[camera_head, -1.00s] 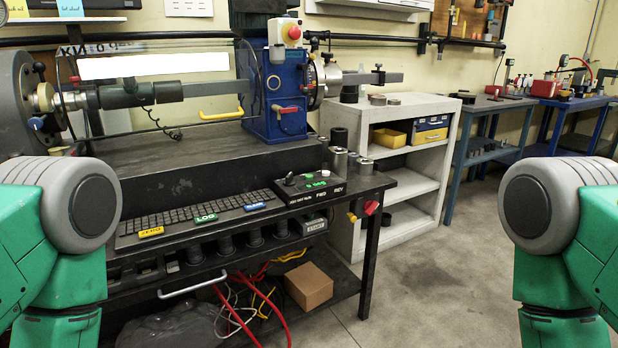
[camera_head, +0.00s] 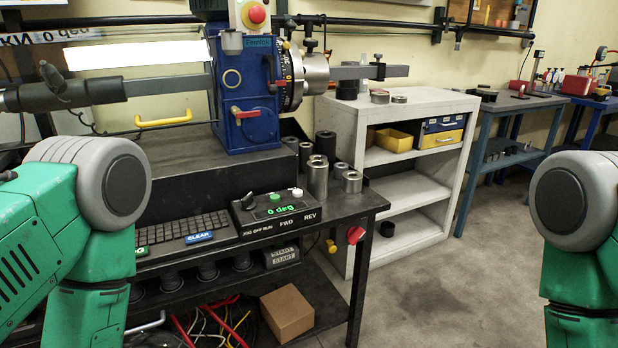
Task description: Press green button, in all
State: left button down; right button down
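A small green button (camera_head: 275,197) sits on top of the black control box (camera_head: 245,222) at the right end of the bench. A pale round button (camera_head: 297,192) is to its right, and a dark knob (camera_head: 249,201) is to its left. A green display (camera_head: 281,210) on the box reads "0 deg", above the labels FWD and REV. Only my green and grey arm links show, at the left and right edges. Both grippers are out of view.
The black bench (camera_head: 345,208) holds a keyboard (camera_head: 180,227), metal cylinders (camera_head: 317,178) and the blue torque machine (camera_head: 243,90) with a red knob (camera_head: 257,13). A red knob (camera_head: 355,235) is on the bench front. A grey shelf (camera_head: 408,188) stands behind. The floor at right is clear.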

aim_at(273, 198)
jog(key=i+l, duration=0.75)
jog(key=i, duration=0.15)
